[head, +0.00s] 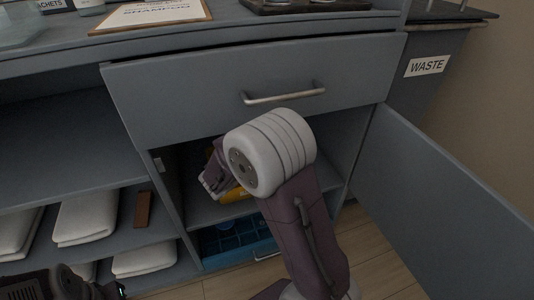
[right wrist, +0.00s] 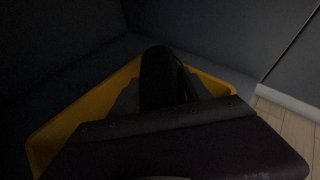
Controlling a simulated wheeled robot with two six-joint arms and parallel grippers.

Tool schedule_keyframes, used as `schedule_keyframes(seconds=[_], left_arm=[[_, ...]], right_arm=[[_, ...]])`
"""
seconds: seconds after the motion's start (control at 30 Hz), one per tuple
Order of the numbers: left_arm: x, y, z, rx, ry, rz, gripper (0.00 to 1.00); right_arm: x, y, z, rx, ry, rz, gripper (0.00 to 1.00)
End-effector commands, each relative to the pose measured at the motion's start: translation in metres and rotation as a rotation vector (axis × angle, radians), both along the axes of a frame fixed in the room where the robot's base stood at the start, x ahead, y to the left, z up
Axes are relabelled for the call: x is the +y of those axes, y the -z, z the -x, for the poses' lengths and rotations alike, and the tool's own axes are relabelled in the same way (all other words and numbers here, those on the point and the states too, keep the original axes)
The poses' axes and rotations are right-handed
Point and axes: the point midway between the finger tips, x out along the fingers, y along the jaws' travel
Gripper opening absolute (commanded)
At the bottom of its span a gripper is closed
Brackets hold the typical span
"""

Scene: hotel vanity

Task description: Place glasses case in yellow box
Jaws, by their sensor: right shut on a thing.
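The yellow box (right wrist: 75,118) sits inside the open cabinet compartment; only a small part of it (head: 238,194) shows past my arm in the head view. My right gripper (right wrist: 160,92) is shut on the dark glasses case (right wrist: 157,70). In the right wrist view the case is between the fingers, over the inside of the box, with the yellow rim around it. Whether the case touches the box floor is too dark to tell. In the head view my forearm hides most of the right gripper and the case. Part of my left arm (head: 65,285) shows at the lower left; its fingers are not clear.
A drawer with a metal handle (head: 284,93) is above the compartment. The cabinet door (head: 440,200) stands open at right. A blue crate (head: 228,245) is below. White towels (head: 88,218) and a brown block (head: 143,210) lie on the left shelves.

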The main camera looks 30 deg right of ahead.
Motion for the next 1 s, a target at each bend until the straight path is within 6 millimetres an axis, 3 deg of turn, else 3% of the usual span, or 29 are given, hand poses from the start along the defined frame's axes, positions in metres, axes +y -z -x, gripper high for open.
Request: schedule_keyframes(seconds=[0.4,0.43,0.5,0.8,0.93,1.0], left_arm=[[0.0,0.008,0.0,0.0,0.0,0.0,0.36],[0.0,0.008,0.0,0.0,0.0,0.0,0.36],[0.0,0.008,0.0,0.0,0.0,0.0,0.36],[0.0,0.007,0.0,0.0,0.0,0.0,0.36],[0.0,-0.005,0.0,0.0,0.0,0.0,0.36],[0.0,-0.012,0.0,0.0,0.0,0.0,0.36]], right_arm=[[0.0,0.011,0.0,0.001,0.001,0.001,0.13],[0.0,0.011,0.0,0.001,0.001,0.001,0.59],[0.0,0.011,0.0,0.001,0.001,0.001,0.78],[0.0,0.01,0.0,0.001,0.0,0.0,0.78],[0.0,-0.005,0.0,-0.002,0.001,0.0,0.78],[0.01,-0.011,0.004,0.001,-0.004,0.0,0.78]])
